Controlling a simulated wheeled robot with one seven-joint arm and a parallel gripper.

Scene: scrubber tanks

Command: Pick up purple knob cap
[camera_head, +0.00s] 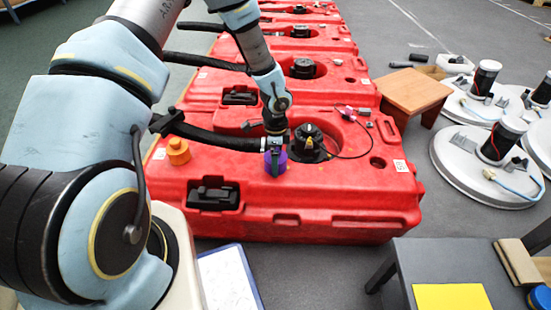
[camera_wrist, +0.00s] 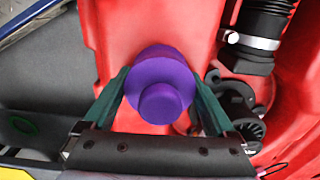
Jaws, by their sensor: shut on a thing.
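The purple knob cap (camera_wrist: 160,85) sits between the two green fingers of my gripper (camera_wrist: 160,100) in the wrist view, one finger on each side of it. It has a wide round flange and a smaller round knob. In the head view the purple knob cap (camera_head: 282,161) shows at the front of the nearest red tank, partly hidden by my gripper (camera_head: 275,158). My gripper is shut on it. I cannot tell whether the cap touches the tank's surface.
The nearest red tank (camera_head: 340,205) carries a black fitting (camera_head: 308,140) just right of my gripper, a black hose (camera_head: 220,136) and an orange cap (camera_head: 178,150) to the left. More red tanks stand behind. A wooden stool (camera_head: 412,92) and round discs (camera_head: 480,165) stand right.

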